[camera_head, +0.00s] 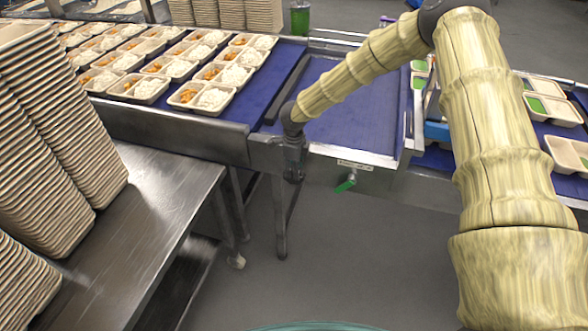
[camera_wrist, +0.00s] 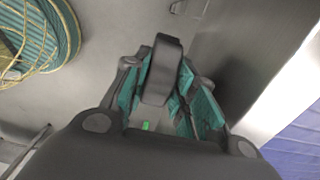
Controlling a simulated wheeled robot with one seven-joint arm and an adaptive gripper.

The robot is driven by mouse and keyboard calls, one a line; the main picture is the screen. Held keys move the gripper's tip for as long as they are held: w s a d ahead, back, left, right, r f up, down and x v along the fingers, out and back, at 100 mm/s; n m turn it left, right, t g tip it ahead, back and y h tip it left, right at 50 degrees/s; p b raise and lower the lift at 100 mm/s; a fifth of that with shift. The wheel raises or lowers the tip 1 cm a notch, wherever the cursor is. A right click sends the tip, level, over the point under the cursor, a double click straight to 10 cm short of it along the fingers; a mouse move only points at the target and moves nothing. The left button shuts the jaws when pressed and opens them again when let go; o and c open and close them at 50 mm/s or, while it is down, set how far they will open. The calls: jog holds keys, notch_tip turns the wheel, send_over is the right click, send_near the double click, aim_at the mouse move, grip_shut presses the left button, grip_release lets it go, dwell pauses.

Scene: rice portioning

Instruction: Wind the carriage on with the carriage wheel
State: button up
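My gripper (camera_head: 293,165) points down at the front edge of the conveyor line in the head view. In the wrist view its two teal-padded fingers (camera_wrist: 163,85) stand close on either side of a dark grey rounded bar. This bar (camera_wrist: 161,70) looks like a handle, but I cannot tell whether the pads press on it. No whole carriage wheel shows; the spot around my gripper is partly hidden by it. A green lever (camera_head: 347,184) sits under a small label on the front frame, right of my gripper. I cannot clearly identify the carriage.
Filled trays (camera_head: 150,88) stand in rows on the blue belt at the left. A steel table (camera_head: 150,225) with tall tray stacks (camera_head: 50,150) is at the near left. More trays (camera_head: 548,108) are at the right. The floor (camera_head: 330,250) below my gripper is clear.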

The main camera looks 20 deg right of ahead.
jog(key=shift+w, duration=0.1)
jog(key=shift+w+a+f+g+h, duration=0.15)
jog(key=shift+a+g+h, duration=0.1)
jog(key=shift+g+h, duration=0.55)
jog(key=shift+w+a+r+g+h, duration=0.15)
jog(key=shift+g+h, duration=0.35)
jog(key=shift+h, duration=0.6)
jog(key=shift+f, duration=0.1)
jog(key=o, duration=0.7)
jog(key=shift+o, duration=0.2)
jog(key=shift+a, duration=0.1)
jog(key=v, duration=1.2)
